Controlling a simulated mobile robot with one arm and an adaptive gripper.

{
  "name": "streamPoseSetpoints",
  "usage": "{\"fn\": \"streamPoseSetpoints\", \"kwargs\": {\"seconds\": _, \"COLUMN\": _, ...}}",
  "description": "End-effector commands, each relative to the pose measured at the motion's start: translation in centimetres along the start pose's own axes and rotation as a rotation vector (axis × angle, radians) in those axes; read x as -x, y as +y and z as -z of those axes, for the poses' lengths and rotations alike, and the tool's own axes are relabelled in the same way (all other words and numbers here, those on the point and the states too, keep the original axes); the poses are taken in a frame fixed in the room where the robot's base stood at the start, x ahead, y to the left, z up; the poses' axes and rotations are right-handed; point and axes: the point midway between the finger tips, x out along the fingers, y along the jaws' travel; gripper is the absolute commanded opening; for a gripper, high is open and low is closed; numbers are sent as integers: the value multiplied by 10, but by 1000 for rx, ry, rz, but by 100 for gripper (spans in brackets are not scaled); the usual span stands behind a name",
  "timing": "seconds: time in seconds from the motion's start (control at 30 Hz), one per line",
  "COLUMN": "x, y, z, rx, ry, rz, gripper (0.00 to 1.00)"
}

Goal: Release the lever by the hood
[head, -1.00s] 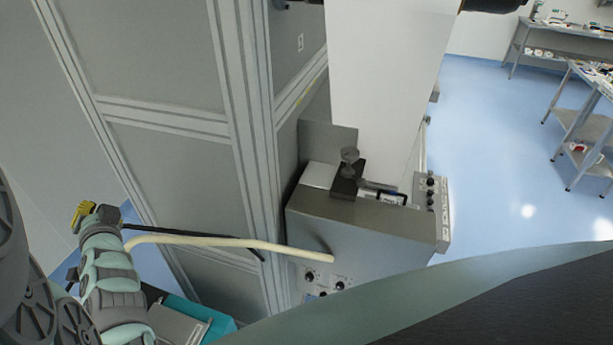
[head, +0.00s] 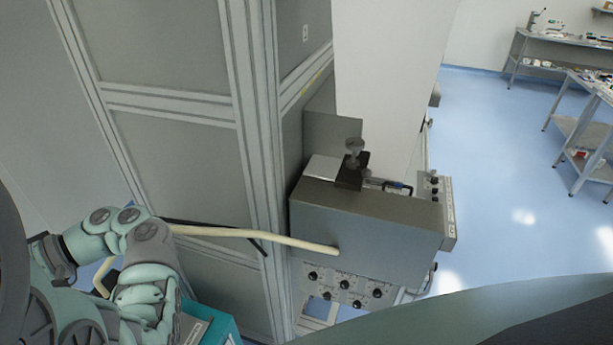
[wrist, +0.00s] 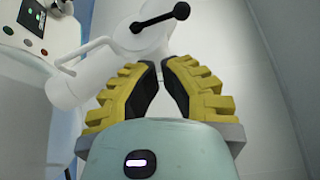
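In the wrist view, a black lever (wrist: 158,17) with a round knob sits on a white jointed tube (wrist: 110,62) just beyond my gripper. My gripper (wrist: 161,63) has yellow ribbed fingers with black pads. Their tips are close together, with nothing seen held between them. The fingertips look below the lever and apart from it, though the exact distance is hard to judge. In the head view my arm is at lower left and hides the gripper and the lever. I cannot tell for sure which part is the hood.
A tall grey panelled cabinet (head: 175,55) stands next to my arm. A grey metal box (head: 365,222) with black knobs is at the centre. A cream bar (head: 255,235) runs from it towards my arm. Workbenches (head: 575,50) and open blue floor (head: 490,150) lie at right.

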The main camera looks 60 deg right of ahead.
Motion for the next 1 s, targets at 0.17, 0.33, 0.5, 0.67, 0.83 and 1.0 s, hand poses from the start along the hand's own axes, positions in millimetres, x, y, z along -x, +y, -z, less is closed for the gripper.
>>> {"fn": "streamPoseSetpoints", "kwargs": {"seconds": 0.17, "x": -3, "y": -3, "z": -4, "rx": 5, "ry": -17, "rz": 9, "gripper": 0}}
{"fn": "streamPoseSetpoints", "kwargs": {"seconds": 0.33, "x": -18, "y": -5, "z": -3, "rx": 7, "ry": -14, "rz": 10, "gripper": 0}}
{"fn": "streamPoseSetpoints", "kwargs": {"seconds": 0.5, "x": -38, "y": -4, "z": -3, "rx": 5, "ry": -13, "rz": 10, "gripper": 0}}
{"fn": "streamPoseSetpoints", "kwargs": {"seconds": 0.67, "x": -56, "y": -3, "z": -3, "rx": 4, "ry": -11, "rz": 10, "gripper": 0}}
{"fn": "streamPoseSetpoints", "kwargs": {"seconds": 0.83, "x": -76, "y": -5, "z": -3, "rx": 5, "ry": -10, "rz": 9, "gripper": 0}}
{"fn": "streamPoseSetpoints", "kwargs": {"seconds": 1.0, "x": -106, "y": -8, "z": -5, "rx": 1, "ry": -19, "rz": 5, "gripper": 0}}
